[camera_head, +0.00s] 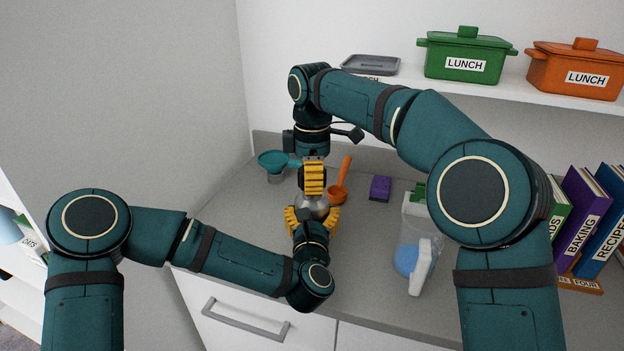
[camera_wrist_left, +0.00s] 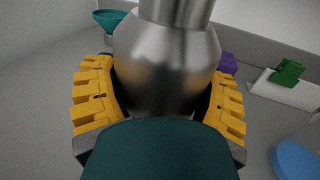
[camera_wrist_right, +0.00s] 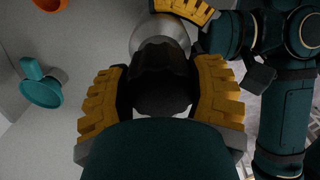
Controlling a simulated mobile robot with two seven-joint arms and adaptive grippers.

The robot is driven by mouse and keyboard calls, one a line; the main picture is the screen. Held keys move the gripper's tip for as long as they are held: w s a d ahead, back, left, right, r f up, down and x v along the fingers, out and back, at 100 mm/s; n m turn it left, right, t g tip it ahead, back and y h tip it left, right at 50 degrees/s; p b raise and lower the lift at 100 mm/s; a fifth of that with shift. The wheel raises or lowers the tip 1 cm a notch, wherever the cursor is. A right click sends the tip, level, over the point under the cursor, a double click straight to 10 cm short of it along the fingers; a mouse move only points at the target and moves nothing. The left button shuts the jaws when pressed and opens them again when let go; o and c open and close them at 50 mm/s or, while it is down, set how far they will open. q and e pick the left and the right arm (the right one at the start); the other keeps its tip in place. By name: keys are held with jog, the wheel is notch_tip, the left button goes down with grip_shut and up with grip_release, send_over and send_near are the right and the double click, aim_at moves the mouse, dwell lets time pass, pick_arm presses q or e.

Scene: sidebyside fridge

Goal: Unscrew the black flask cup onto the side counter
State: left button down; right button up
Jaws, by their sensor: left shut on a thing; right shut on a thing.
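The flask (camera_head: 313,207) is a silver metal body standing on the grey side counter (camera_head: 375,215). My left gripper (camera_head: 312,220) is shut around its body from the front; the left wrist view shows the steel body (camera_wrist_left: 167,65) between the yellow finger pads. The black cup (camera_wrist_right: 162,80) sits at the top of the flask in the right wrist view. My right gripper (camera_wrist_right: 162,100) comes from above and is shut on the cup. In the head view the right fingers (camera_head: 313,180) hide the cup. I cannot tell whether the cup is still threaded on.
A teal funnel (camera_head: 273,162) and an orange scoop (camera_head: 342,180) stand close behind the flask. A purple sponge (camera_head: 380,188) and a clear jug with blue contents (camera_head: 410,250) are to the right. Books (camera_head: 580,215) stand further right. Lunch pots (camera_head: 465,55) are on the shelf above.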

jog(key=shift+r, duration=2)
pick_arm(q)
grip_release()
jog(key=s, duration=1.2)
jog(key=shift+a, duration=0.15)
